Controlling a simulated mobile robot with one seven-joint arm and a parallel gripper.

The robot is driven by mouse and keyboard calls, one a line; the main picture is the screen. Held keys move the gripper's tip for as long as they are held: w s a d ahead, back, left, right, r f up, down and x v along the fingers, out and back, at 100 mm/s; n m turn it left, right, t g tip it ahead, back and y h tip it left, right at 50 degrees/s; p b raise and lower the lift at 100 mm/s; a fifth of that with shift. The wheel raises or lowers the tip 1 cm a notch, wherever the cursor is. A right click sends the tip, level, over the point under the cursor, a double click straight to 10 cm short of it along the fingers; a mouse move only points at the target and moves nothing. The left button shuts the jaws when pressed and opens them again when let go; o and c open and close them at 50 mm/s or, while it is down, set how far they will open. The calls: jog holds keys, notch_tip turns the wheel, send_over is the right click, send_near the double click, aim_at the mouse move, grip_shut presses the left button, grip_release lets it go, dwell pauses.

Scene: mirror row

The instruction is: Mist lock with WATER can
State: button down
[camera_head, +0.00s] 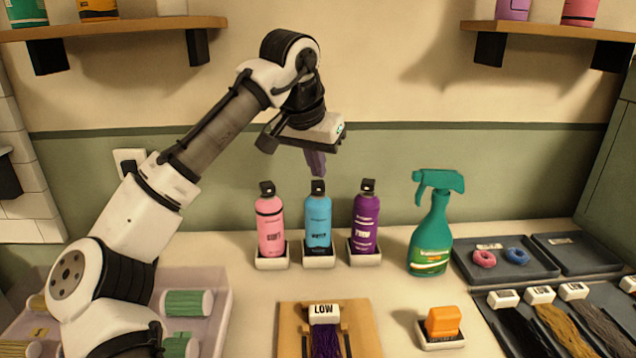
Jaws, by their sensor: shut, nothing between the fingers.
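The WATER can (318,222) is a light blue spray can with a black top. It stands upright in a small white holder, between a pink can (270,226) and a purple can (365,224). A dark purple hair lock (326,341) with a white clip marked LOW (323,313) lies on a wooden board (291,338) at the front. My gripper (316,165) is shut and empty, pointing down above the blue can, apart from it. The lock's lower end is cut off by the picture edge.
A teal spray bottle (431,240) stands right of the cans. An orange block (443,321) sits in a white dish. Dark trays (497,270) with rings and several clipped locks are at right. A tray of green rollers (187,303) is at left, partly behind my arm.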

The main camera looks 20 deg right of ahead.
aim_at(317, 184)
jog(key=shift+f+b, duration=0.3)
jog(key=shift+f, duration=0.35)
jog(key=shift+r, duration=0.1)
notch_tip(317, 184, up, 7)
jog(key=p, duration=0.7)
jog(key=shift+s, duration=0.1)
